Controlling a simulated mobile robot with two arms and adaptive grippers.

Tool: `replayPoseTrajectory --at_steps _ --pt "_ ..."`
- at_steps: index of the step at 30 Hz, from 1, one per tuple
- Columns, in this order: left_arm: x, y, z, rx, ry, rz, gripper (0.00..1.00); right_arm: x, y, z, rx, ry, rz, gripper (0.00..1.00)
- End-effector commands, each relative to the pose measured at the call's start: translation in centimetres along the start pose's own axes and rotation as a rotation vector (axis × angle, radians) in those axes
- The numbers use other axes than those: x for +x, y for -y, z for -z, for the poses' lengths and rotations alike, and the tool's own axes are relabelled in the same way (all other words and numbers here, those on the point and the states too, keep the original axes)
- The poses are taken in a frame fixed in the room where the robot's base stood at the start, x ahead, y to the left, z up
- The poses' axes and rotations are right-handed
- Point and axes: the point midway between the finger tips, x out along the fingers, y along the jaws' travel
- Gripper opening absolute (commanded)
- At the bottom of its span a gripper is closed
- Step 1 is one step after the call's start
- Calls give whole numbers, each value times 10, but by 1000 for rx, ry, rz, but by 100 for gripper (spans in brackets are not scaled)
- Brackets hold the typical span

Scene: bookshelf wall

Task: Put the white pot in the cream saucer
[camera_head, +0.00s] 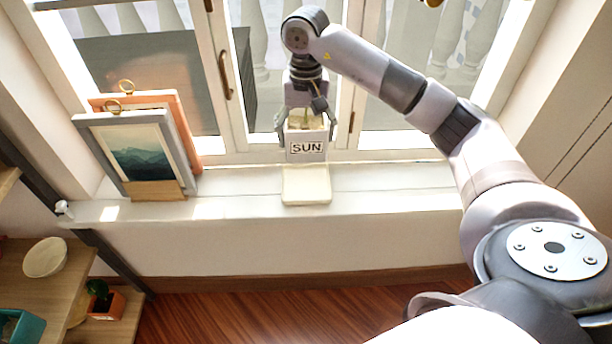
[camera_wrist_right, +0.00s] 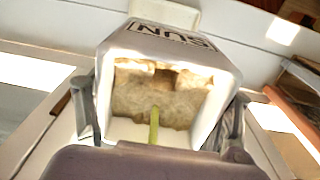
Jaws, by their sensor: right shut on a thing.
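The white pot (camera_head: 306,146), with a "SUN" label and a green stem inside, is held by my right gripper (camera_head: 306,125), whose fingers sit on both its sides. The pot also fills the right wrist view (camera_wrist_right: 160,90), with the fingers at its left and right walls. The cream saucer (camera_head: 306,190) lies on the window sill below the pot in the head view. In the wrist view the saucer (camera_wrist_right: 165,12) shows partly behind the pot. The pot looks above the saucer's back part; I cannot tell whether they touch. My left gripper is not in view.
Two picture frames (camera_head: 140,155) lean together on the left part of the sill (camera_head: 400,190). The window with its handles (camera_head: 224,75) stands behind. Wooden shelves at the lower left hold a cream bowl (camera_head: 45,257) and an orange planter (camera_head: 104,305). The sill right of the saucer is clear.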

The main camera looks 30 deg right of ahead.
Motion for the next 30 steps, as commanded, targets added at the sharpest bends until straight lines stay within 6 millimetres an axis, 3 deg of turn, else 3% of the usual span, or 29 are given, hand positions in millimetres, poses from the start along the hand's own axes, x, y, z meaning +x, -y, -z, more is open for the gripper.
replayPoseTrajectory --at_steps 3,9,17,24,30 --pt "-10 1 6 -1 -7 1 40 34 0 -1 1 2 0 29" --pt "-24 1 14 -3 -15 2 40 70 0 0 1 -1 1 29" --pt "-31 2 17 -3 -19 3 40 89 0 0 1 -1 2 29" --pt "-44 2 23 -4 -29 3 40 121 0 0 0 -1 2 29" --pt "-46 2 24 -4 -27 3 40 122 0 1 0 -3 3 29"
